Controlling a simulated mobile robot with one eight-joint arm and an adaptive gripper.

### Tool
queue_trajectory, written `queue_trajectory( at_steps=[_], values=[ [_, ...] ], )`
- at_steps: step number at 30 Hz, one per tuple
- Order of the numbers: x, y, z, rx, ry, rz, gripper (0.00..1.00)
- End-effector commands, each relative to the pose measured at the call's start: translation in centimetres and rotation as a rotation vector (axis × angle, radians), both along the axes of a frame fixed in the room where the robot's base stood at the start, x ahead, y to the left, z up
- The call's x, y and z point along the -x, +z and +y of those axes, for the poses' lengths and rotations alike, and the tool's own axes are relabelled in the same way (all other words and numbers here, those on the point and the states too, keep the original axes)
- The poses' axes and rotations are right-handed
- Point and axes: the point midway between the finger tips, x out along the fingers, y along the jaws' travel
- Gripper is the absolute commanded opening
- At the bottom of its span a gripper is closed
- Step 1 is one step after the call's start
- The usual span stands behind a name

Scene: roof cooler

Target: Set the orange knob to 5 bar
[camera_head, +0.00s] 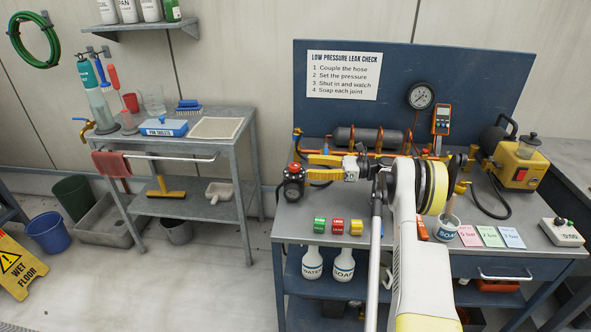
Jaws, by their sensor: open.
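The orange knob (295,168) sits on top of a dark regulator with a small round gauge (292,191) at the left end of the blue workbench. The gauge reading is too small to make out. My gripper (307,167) reaches in from the right with its yellow fingers pointing left. It is open, with its fingertips at or just beside the knob. I cannot tell whether they touch it. A pink card (468,236) that seems to read 5 bar lies at the bench's front right.
A green card (490,236) and a pale blue card (512,237) lie beside the pink one. Green, red and yellow blocks (338,226) stand along the front edge. Orange pipework and a dark cylinder (366,138) run behind my gripper. A yellow pump (520,163) stands at right.

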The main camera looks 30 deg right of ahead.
Motion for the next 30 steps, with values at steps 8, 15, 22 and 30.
queue_trajectory(
  at_steps=[8, 15, 22, 30],
  values=[
    [-2.5, -0.2, 3.9, 0.001, 0.001, 0.000, 0.57],
    [-3.1, 0.0, 4.7, 0.001, -0.001, 0.000, 0.57],
    [-3.0, 0.0, 4.7, 0.001, -0.001, 0.000, 0.40],
    [-3.0, 0.0, 4.7, 0.002, -0.002, -0.001, 0.02]
  ],
)
